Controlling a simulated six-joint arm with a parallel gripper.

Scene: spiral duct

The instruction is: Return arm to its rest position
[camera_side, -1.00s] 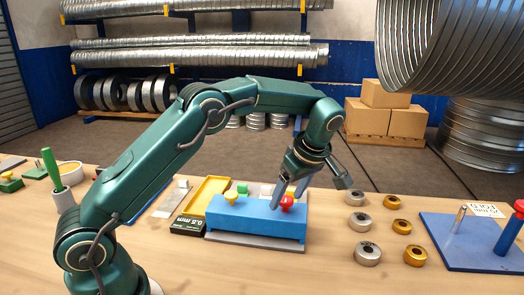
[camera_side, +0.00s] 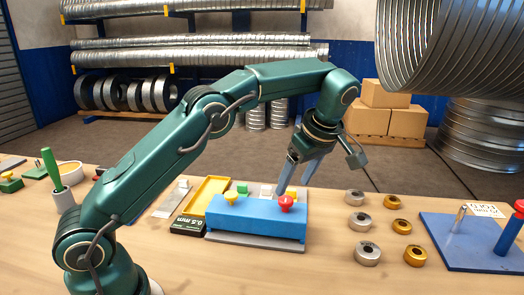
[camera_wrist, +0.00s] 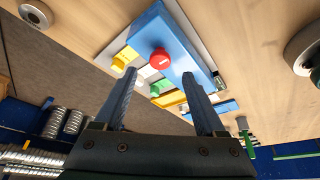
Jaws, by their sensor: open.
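My gripper (camera_side: 292,188) is open and empty, its two fingers pointing down just above a red knob (camera_side: 286,203) on a blue block (camera_side: 256,218). In the wrist view, a gap separates the two fingers (camera_wrist: 158,76), and the red knob (camera_wrist: 160,59) shows beyond them on the blue block (camera_wrist: 187,52). The arm reaches from the left over the bench, bent at the elbow. A yellow knob (camera_side: 231,198) and a green knob (camera_side: 242,188) are left of the red one.
Several silver and gold rings (camera_side: 367,253) stand right of the block. Farther right is a blue board (camera_side: 465,252) with upright posts. A yellow tray (camera_side: 207,190) and a black 0.5 mm box (camera_side: 187,226) lie left. Open air surrounds the raised arm.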

